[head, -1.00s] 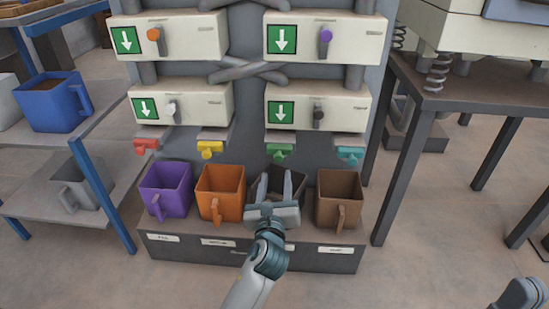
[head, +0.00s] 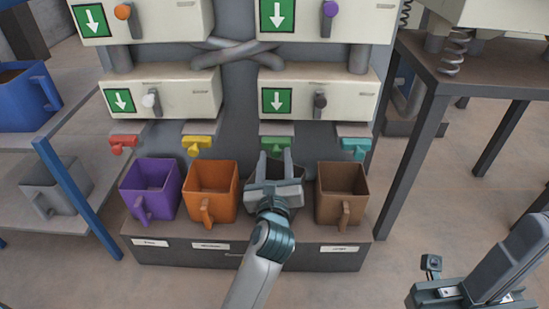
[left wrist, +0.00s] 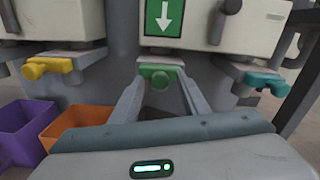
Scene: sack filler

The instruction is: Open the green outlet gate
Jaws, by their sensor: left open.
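The green outlet gate (head: 276,143) is a small slide with a knob under the lower right cream box. It also shows in the left wrist view (left wrist: 158,72), straight ahead. My left gripper (head: 276,157) is open and empty, its fingers pointing at the gate from just below and in front. In the left wrist view the two fingers (left wrist: 160,86) stand on either side of the gate's knob, apart from it as far as I can tell. A dark container (head: 297,185) under the gate is mostly hidden by my gripper. Part of my right gripper (head: 465,293) shows at the lower right, its jaws unclear.
Red (head: 122,144), yellow (head: 197,145) and teal (head: 355,147) gates flank the green one. Purple (head: 150,190), orange (head: 212,192) and brown (head: 342,193) mugs stand on the dark base (head: 300,260). A dark table (head: 440,85) stands to the right.

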